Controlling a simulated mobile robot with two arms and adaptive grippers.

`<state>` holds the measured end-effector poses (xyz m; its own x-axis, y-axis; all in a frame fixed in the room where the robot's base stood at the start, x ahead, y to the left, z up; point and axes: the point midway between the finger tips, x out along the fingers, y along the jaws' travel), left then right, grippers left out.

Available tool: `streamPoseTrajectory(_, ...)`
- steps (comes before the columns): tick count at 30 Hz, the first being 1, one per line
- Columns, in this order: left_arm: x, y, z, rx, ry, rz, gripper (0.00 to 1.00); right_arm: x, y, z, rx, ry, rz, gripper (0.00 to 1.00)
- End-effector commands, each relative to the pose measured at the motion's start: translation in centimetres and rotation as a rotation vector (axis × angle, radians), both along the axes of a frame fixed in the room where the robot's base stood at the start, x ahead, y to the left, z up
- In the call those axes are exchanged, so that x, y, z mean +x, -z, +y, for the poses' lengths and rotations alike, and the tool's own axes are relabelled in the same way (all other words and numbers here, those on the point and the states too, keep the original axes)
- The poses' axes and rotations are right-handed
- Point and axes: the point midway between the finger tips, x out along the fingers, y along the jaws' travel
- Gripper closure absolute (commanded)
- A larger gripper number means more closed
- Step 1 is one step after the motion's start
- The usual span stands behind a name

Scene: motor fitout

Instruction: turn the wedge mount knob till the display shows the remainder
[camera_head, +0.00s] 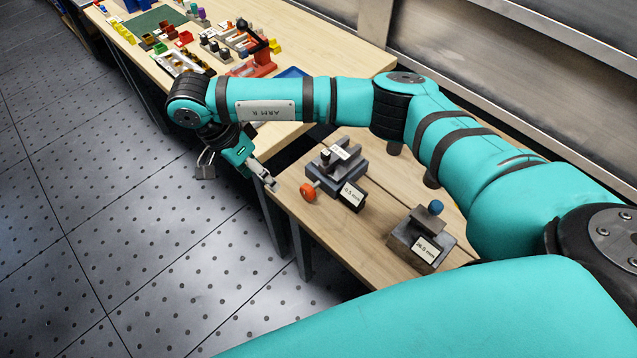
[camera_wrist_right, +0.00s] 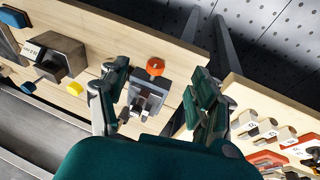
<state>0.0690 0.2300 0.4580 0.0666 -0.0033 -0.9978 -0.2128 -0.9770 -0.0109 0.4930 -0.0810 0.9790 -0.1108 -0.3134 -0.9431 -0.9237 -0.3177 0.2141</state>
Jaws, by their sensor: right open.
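The wedge mount (camera_head: 335,172) is a grey stepped block on the near bench section, with an orange knob (camera_head: 307,191) on its front-left side. Its display (camera_head: 352,195) seems to read 0.5 mm. A second grey block (camera_head: 410,232) with a blue knob (camera_head: 436,207) has a display (camera_head: 425,250) that seems to read 26.0 mm. My right gripper (camera_head: 236,171) is open and empty beyond the bench's left edge, apart from the orange knob. In the right wrist view the wedge mount (camera_wrist_right: 148,97) and orange knob (camera_wrist_right: 155,66) appear between its spread fingers (camera_wrist_right: 158,80). My left gripper is not in view.
My right arm crosses above the benches. The far bench (camera_head: 330,30) holds a green mat (camera_head: 155,20), a red part (camera_head: 252,68) and several small coloured parts. A metal wall (camera_head: 440,50) stands behind. Bare wood lies between the two grey blocks; the floor at left is clear.

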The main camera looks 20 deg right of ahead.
Motion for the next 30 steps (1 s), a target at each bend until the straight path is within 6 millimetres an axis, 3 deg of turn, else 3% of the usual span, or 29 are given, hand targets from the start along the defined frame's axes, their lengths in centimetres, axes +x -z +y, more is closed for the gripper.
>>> streamPoseTrajectory(3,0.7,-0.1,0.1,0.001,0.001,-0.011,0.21,1.0,-1.6,-1.8,-0.096,-0.042,-0.053,0.35)
streamPoseTrajectory(8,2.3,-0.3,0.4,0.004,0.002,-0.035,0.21,0.9,-0.3,-2.7,-0.114,-0.047,-0.057,0.35)
streamPoseTrajectory(14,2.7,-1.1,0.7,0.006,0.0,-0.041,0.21,0.7,3.2,-4.5,-0.114,-0.041,-0.054,0.35)
streamPoseTrajectory(24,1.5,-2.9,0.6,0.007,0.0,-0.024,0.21,0.5,9.8,-7.5,-0.111,-0.041,-0.055,0.35)
streamPoseTrajectory(30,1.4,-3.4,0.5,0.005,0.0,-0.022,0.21,0.4,12.6,-8.7,-0.11,-0.041,-0.057,0.35)
